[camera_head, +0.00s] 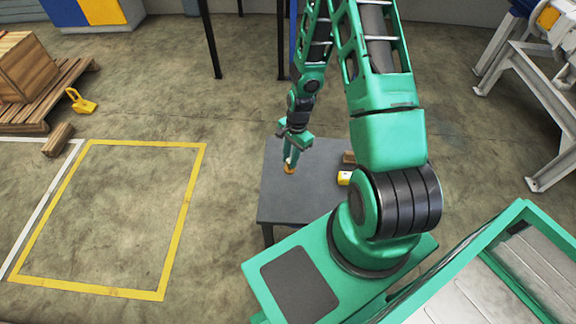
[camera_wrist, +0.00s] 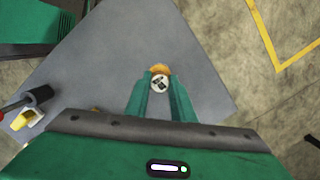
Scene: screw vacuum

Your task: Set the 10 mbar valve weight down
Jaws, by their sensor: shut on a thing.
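My gripper (camera_head: 291,160) reaches down over the small dark grey table (camera_head: 281,203). In the wrist view my gripper (camera_wrist: 160,88) is shut on the valve weight (camera_wrist: 159,82), whose round pale top with dark marks shows between the fingertips, with an orange edge beyond it.
A yellow and white piece (camera_head: 344,178) and a brown block (camera_head: 349,157) lie at the table's right side. The wrist view shows a yellow and white piece (camera_wrist: 25,119) and a dark cylinder with a red end (camera_wrist: 38,95) at left. The tabletop left of my gripper is clear.

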